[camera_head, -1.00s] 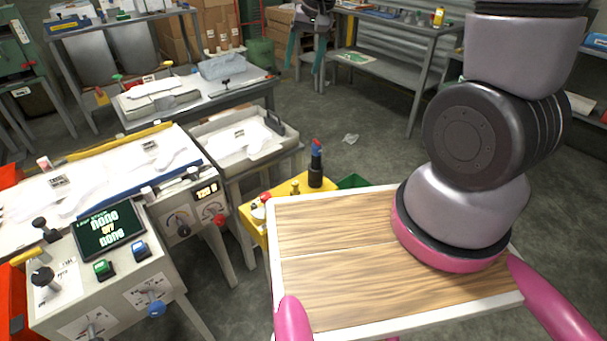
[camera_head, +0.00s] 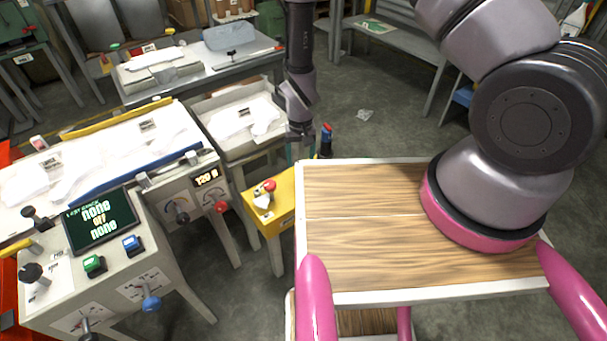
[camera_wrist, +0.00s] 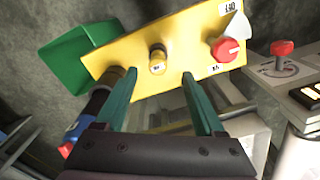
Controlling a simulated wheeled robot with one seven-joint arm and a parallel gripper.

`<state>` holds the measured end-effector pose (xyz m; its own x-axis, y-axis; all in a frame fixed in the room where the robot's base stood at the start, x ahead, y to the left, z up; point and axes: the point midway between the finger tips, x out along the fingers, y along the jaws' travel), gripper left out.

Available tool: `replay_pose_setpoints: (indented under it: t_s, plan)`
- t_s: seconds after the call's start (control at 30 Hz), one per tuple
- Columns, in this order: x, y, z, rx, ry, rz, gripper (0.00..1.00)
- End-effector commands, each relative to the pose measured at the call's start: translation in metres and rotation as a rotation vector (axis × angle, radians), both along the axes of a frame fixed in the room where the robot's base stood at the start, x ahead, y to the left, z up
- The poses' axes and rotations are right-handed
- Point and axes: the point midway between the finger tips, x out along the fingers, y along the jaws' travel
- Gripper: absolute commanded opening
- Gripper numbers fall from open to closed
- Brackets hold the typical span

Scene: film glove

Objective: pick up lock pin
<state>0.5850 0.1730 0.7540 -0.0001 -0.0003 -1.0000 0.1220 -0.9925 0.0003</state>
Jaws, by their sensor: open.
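A small brass pin (camera_wrist: 157,62), which I take to be the lock pin, stands on the yellow top (camera_wrist: 118,58) in the wrist view. My gripper (camera_wrist: 156,86) is open with nothing between its two green fingers. In the wrist view the pin shows in the gap between the fingertips, a little past them; I cannot tell the exact distance. In the head view my gripper (camera_head: 299,148) hangs over the back of the yellow stand (camera_head: 270,206). The pin is hidden there by the gripper and the wooden board.
A dark cylinder with a blue and red end (camera_wrist: 88,118) stands close beside the left finger. A red knob (camera_wrist: 228,49) with a white cone is on the yellow top. A green bin (camera_wrist: 78,58) lies beyond. A wooden board (camera_head: 365,215) borders the stand.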

Motion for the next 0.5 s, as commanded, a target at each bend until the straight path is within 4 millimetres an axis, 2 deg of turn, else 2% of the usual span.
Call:
replay_pose_setpoints:
  t_s: [0.1,0.33,0.5]
  plan:
    - [0.000,-0.001,-0.019,-0.001,0.002,-0.001,0.70]
    - [0.002,-0.001,-0.037,0.000,0.000,-0.002,0.70]
    - [0.006,-0.004,-0.063,-0.001,0.002,-0.002,0.70]
